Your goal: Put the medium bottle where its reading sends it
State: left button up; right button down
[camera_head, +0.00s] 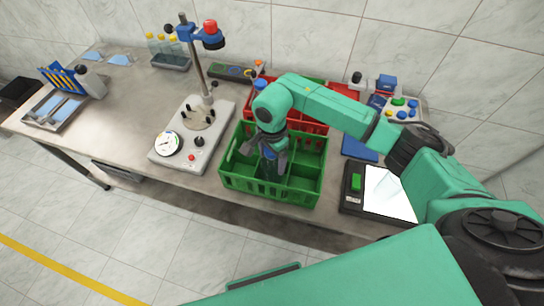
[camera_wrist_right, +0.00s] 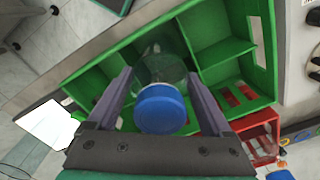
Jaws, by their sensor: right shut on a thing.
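My right gripper (camera_head: 268,162) is shut on a clear bottle with a blue cap (camera_wrist_right: 160,108), taken to be the medium bottle. The bottle's see-through body (camera_wrist_right: 160,66) points away from the wrist camera, between the two fingers. The green crate fills much of the right wrist view (camera_wrist_right: 225,50). A grey machine (camera_head: 178,155) with a round dial (camera_head: 167,143) stands left of the crate; the dial's value is too small to read.
A red crate (camera_head: 310,124) stands behind the green one, partly hidden by my right arm. A blue rack (camera_head: 62,77), a metal tray (camera_head: 55,114) and yellow-capped bottles (camera_head: 162,46) stand at the left.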

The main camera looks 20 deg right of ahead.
jog(key=shift+f, duration=0.1)
grip_release()
jog(key=shift+s, duration=0.1)
jog(key=shift+r, duration=0.2)
jog(key=shift+r, duration=0.15)
notch_tip(320, 180, up, 11)
jog(key=b, duration=0.5)
jog(key=shift+r, duration=0.35)
jog(key=shift+f, duration=0.1)
